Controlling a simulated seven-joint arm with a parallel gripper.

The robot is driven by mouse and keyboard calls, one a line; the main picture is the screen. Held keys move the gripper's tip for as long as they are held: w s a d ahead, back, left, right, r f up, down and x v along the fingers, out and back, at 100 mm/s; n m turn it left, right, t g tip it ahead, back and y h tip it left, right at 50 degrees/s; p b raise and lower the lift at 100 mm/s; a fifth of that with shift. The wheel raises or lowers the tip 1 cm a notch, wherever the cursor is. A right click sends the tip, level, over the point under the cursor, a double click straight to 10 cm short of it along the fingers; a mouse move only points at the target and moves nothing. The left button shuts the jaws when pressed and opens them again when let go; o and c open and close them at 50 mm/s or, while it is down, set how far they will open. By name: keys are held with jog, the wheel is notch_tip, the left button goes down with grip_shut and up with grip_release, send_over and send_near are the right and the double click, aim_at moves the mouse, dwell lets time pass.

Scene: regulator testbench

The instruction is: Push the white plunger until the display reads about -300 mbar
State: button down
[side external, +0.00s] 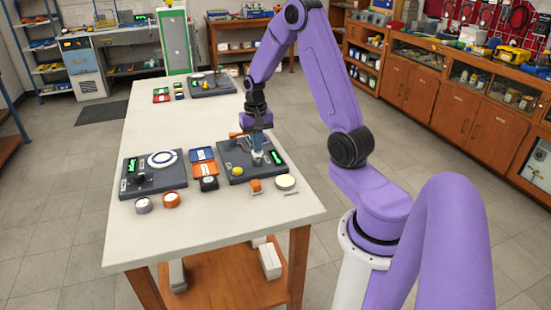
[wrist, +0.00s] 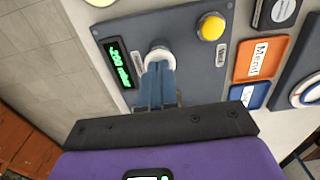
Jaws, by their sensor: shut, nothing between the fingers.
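The white plunger (wrist: 159,54) is a round white part on a dark grey panel (wrist: 183,32). In the wrist view my gripper (wrist: 158,68) is shut, its bluish fingers together, with the tips at the plunger and covering part of it. They look in contact, but the exact touch is hidden. The display (wrist: 118,62) beside the plunger shows green digits and "mbar", turned sideways; the number looks like -200, but is hard to read. In the side external view my gripper (side external: 257,150) points down onto the right-hand near panel (side external: 240,176), with the display (side external: 279,157) at right.
A yellow button (wrist: 211,27) sits on the same panel. An orange tray (wrist: 262,58) and a blue one (wrist: 249,94) lie beside it. Another panel with a white ring (side external: 161,159) stands to the left. Small round items (side external: 171,200) lie near the table's front edge. The table's middle (side external: 175,120) is clear.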

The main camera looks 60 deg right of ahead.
jog(key=shift+r, duration=1.35)
jog(key=shift+f, duration=0.1)
jog(key=shift+f, duration=1.6)
dwell(0.4)
jog(key=shift+r, duration=1.7)
jog(key=shift+f, duration=0.1)
